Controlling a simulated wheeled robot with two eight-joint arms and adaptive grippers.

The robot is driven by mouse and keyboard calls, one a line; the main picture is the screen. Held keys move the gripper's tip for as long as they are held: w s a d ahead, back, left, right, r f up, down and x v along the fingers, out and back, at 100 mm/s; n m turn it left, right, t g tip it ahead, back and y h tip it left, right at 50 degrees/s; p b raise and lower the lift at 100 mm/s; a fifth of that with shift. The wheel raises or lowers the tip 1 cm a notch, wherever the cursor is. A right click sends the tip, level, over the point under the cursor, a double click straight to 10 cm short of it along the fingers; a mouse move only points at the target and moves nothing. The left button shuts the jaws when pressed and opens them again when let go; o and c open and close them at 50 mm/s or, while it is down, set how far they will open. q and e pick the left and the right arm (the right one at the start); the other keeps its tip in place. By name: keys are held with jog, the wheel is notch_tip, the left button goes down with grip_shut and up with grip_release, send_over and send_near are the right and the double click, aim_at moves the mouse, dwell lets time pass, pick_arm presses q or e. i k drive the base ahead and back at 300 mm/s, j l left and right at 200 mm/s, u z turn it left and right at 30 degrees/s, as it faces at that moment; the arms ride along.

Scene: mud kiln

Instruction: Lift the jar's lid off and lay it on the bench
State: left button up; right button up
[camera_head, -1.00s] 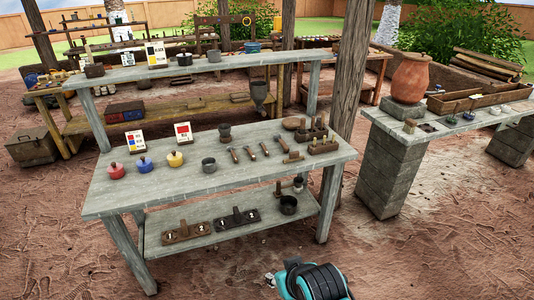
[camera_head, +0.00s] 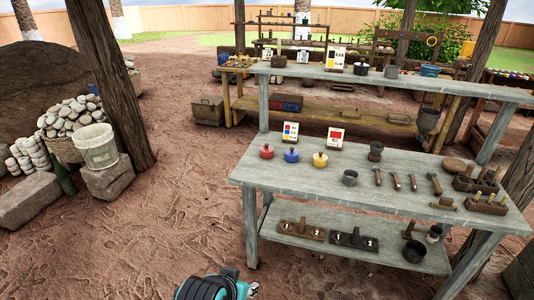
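Three small lidded pots stand in a row on the near grey bench (camera_head: 385,205): a red pot (camera_head: 267,152), a blue pot (camera_head: 291,156) and a yellow pot (camera_head: 320,159). Each has a knob on top and looks closed. I cannot tell whether one of them is the task's jar. A teal and black part of my own arm shows at the bottom edge, well short of the bench. I cannot make out fingers of either gripper.
A post (camera_head: 110,90), stones and a white bucket (camera_head: 96,146) stand left. Open dirt lies left of the bench.

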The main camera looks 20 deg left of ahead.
aim_at(266, 149)
jog(key=i+j+u, duration=0.2)
jog(key=i, duration=0.6)
jog(key=i+j+u, duration=0.1)
jog(key=i+u, duration=0.15)
jog(key=i, duration=0.6)
